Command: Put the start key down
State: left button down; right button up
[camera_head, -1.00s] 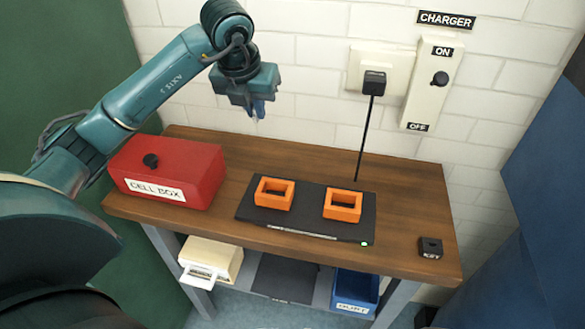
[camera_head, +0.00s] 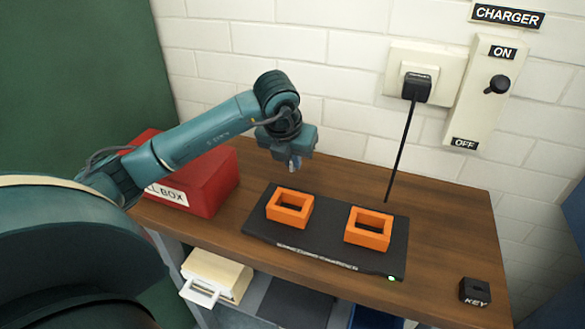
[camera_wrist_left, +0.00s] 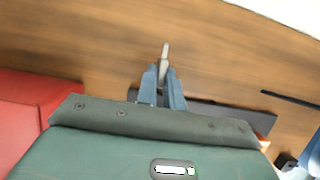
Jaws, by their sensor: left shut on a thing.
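My left gripper (camera_head: 294,164) points down over the back of the wooden bench, behind the black charging pad (camera_head: 256,222). In the left wrist view its blue fingers (camera_wrist_left: 163,82) are shut on a thin grey piece, the start key (camera_wrist_left: 165,52), which sticks out past the fingertips. Bare wood lies beyond it in that view. In the head view the key is too small to make out clearly. A small black block marked KEY (camera_head: 475,291) sits at the bench's right front corner, well apart from the gripper. My right gripper is not in view.
Two orange frames (camera_head: 290,208) (camera_head: 368,229) stand on the pad, which shows a green light. A red cell box (camera_head: 212,182) is at the left, partly behind my arm. A black cable hangs from the charger plug (camera_head: 417,86). The bench's right side (camera_head: 450,230) is mostly clear.

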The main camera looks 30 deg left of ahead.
aim_at(291, 166)
pick_arm(q)
notch_tip(291, 166, down, 3)
jog(key=shift+r, duration=0.2)
jog(key=shift+f, duration=0.25)
jog(key=c, duration=1.5)
grip_release()
jog(key=shift+c, duration=0.2)
jog(key=shift+r, duration=0.45)
jog(key=v, duration=1.1)
jog(key=shift+s+r, duration=0.2)
jog(key=shift+s, duration=0.05)
